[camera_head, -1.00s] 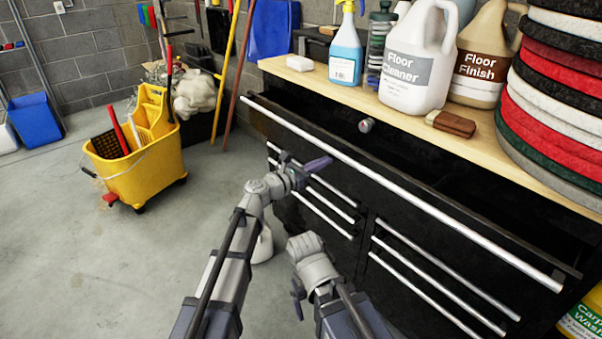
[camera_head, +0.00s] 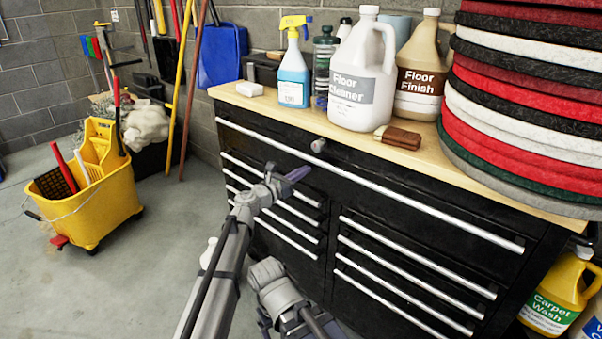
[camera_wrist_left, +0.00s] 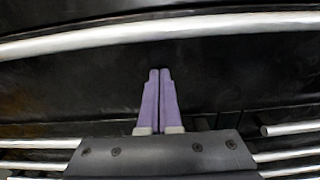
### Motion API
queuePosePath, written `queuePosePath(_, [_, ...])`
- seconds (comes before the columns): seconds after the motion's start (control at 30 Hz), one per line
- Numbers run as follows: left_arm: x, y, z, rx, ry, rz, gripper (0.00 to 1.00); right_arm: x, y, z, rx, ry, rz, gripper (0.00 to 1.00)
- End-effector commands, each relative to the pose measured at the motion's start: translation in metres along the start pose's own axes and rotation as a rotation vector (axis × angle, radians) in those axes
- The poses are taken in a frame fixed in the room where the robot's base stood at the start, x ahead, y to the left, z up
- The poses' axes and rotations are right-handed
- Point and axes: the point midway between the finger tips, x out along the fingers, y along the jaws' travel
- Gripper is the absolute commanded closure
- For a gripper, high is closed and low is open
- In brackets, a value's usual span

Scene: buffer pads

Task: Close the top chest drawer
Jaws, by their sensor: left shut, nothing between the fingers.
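The top drawer (camera_head: 400,208) of the black chest has a long silver handle bar across its front. Its front now sits close under the wooden top, and no open interior shows; I cannot tell whether a thin gap is left. My left gripper (camera_head: 298,173) is shut and empty, its purple fingers pointing at the chest front just below the bar. In the left wrist view the shut fingers (camera_wrist_left: 159,80) point at the dark drawer front, below the silver bar (camera_wrist_left: 160,33). My right arm is low, in front of the chest; its fingers do not show clearly.
Lower drawers with silver bars (camera_head: 410,270) fill the chest front. On the wooden top (camera_head: 345,140) stand a spray bottle (camera_head: 293,70), a floor cleaner jug (camera_head: 362,75), a brush (camera_head: 398,137) and stacked pads (camera_head: 530,110). A yellow mop bucket (camera_head: 90,190) stands on the floor at left.

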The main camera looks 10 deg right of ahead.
Motion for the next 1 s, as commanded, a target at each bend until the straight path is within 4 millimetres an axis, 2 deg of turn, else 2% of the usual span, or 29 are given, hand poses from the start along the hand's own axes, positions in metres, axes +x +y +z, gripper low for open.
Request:
queuePosePath(0.03, [0.007, 0.002, 0.002, -0.004, -0.004, 0.001, 1.00, -0.001, 0.000, 0.000, 0.000, 0.000, 0.000, 0.14])
queuePosePath(0.2, [0.008, 0.002, 0.002, -0.006, -0.005, 0.001, 1.00, -0.001, 0.000, 0.000, 0.000, 0.000, 0.000, 0.14])
queuePosePath(0.37, [-0.003, 0.000, 0.002, -0.005, -0.005, 0.002, 1.00, -0.001, 0.000, 0.000, 0.000, 0.000, 0.000, 0.14])
queuePosePath(0.8, [-0.096, -0.007, 0.001, -0.001, -0.003, 0.003, 1.00, 0.000, 0.000, 0.000, 0.000, 0.000, 0.000, 0.14])
queuePosePath(1.0, [-0.123, -0.006, 0.001, -0.001, -0.002, 0.001, 1.00, 0.000, 0.000, 0.000, 0.000, 0.000, 0.000, 0.14])
